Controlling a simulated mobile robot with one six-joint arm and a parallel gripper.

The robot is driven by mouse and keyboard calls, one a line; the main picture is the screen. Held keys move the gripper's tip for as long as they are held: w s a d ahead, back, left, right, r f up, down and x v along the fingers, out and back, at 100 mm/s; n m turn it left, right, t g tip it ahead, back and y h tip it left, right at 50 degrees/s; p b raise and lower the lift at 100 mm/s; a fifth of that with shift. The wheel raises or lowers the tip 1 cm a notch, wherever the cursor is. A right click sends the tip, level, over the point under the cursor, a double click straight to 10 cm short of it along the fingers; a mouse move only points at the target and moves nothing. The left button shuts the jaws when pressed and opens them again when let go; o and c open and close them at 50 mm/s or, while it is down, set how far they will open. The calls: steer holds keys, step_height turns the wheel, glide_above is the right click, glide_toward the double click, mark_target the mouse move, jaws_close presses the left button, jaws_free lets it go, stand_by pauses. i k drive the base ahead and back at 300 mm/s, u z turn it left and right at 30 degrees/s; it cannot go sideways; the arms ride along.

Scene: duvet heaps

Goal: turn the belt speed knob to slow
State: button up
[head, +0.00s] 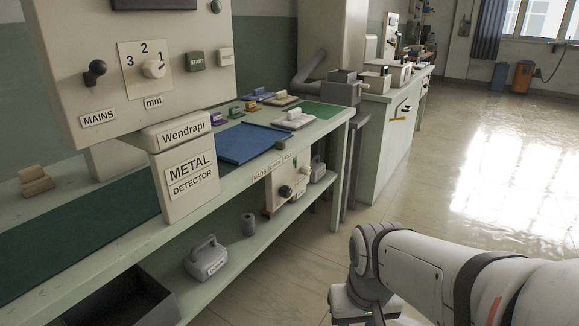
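A cream control box (289,187) hangs at the bench's front edge, below the worktop. It carries a round dark knob (285,191) and a smaller knob or button above. Small labels (272,168) run along the edge above the box; I cannot read them surely. No control is clearly marked belt speed. The large cream metal detector panel has a white knob (153,68) with a 3-2-1 scale marked mm, and a black MAINS knob (95,72). My arm's wrist shows at lower right, apart from the bench; the gripper's fingers are out of frame.
The bench bears a green belt (85,232), a blue tray (243,144) and several small blocks. A grey weight (207,260) and a grey cylinder (248,224) stand on the lower shelf, near a dark bin (118,303). Open floor (480,175) lies to the right.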

mark_target(306, 170)
steer(key=u, duration=0.05)
steer(key=i, duration=0.9)
steer(key=z, duration=0.1)
